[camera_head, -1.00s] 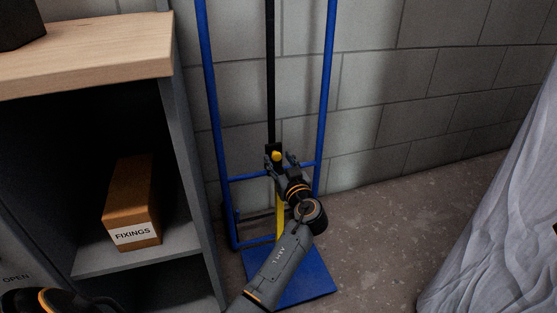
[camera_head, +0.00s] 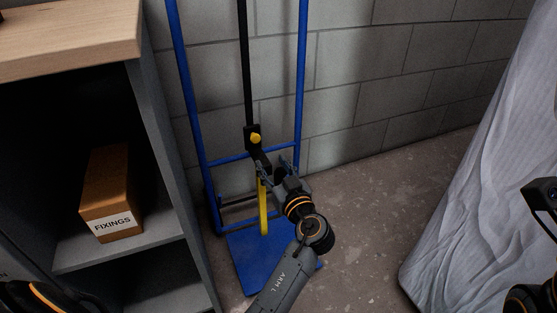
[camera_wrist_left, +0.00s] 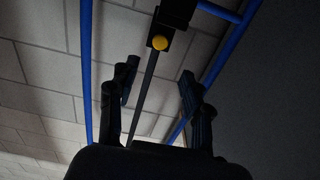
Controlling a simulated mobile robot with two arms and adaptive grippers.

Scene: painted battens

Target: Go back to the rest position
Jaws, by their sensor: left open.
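My left gripper (camera_head: 278,166) is open, with nothing seen held between its fingers. It is in front of the blue hand-truck frame (camera_head: 303,85), just below and to the right of a black block with a yellow knob (camera_head: 255,138). A black strap or bar (camera_head: 244,60) runs up from the block, and a yellow strip (camera_head: 264,210) hangs below it. In the left wrist view the spread fingers (camera_wrist_left: 157,75) show with the yellow knob (camera_wrist_left: 160,43) beyond their tips. A part of my other arm shows at the right edge; its fingers are not seen.
A grey shelf unit with a wooden top (camera_head: 70,38) stands at left, holding a FIXINGS box (camera_head: 105,190). The frame's blue base plate (camera_head: 250,265) is on the floor. A pale draped sheet (camera_head: 470,190) hangs at right. Bare floor (camera_head: 365,225) lies between.

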